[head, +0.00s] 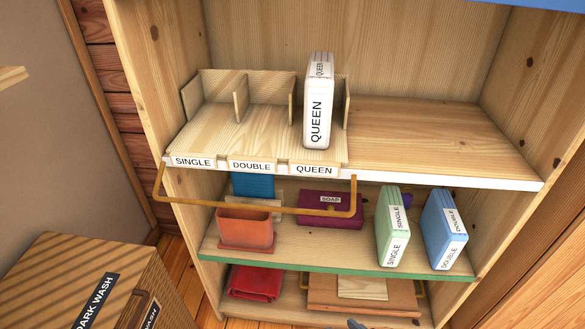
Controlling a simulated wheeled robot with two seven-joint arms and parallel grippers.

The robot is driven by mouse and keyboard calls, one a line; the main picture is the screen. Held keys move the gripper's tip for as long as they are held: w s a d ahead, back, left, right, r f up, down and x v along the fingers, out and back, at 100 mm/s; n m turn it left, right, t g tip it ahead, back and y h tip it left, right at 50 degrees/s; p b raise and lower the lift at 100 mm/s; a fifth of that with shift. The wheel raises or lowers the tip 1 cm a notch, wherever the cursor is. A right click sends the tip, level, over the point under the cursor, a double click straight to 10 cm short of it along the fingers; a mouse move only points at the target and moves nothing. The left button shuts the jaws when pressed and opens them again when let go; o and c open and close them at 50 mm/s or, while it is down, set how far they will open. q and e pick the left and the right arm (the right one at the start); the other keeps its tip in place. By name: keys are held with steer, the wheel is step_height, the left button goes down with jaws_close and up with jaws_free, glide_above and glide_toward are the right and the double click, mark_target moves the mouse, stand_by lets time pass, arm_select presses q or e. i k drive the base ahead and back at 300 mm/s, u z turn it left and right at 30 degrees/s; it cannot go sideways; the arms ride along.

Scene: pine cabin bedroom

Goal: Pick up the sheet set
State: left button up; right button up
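A white sheet set labelled QUEEN (318,105) stands upright in the right-hand slot of a wooden divider rack (215,131) on the upper shelf. The SINGLE and DOUBLE slots of the rack are empty. A green sheet set labelled SINGLE (393,228) and a blue one labelled DOUBLE (443,230) stand on the middle shelf at the right, slightly apart. A small grey tip at the bottom edge, right of centre, looks like part of my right gripper (356,324); its opening cannot be seen. My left gripper is not in view.
A brass rail (255,208) juts out below the rack. The middle shelf also holds a terracotta pot (245,228) and a maroon SOAP box (330,208). A red folded cloth (255,283) lies lower. A DARK WASH box (85,280) stands at left. The upper shelf's right side is clear.

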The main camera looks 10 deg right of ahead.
mark_target(445, 235)
steer(key=z, duration=0.85)
steer(key=i, duration=0.7)
steer(key=z, duration=0.3)
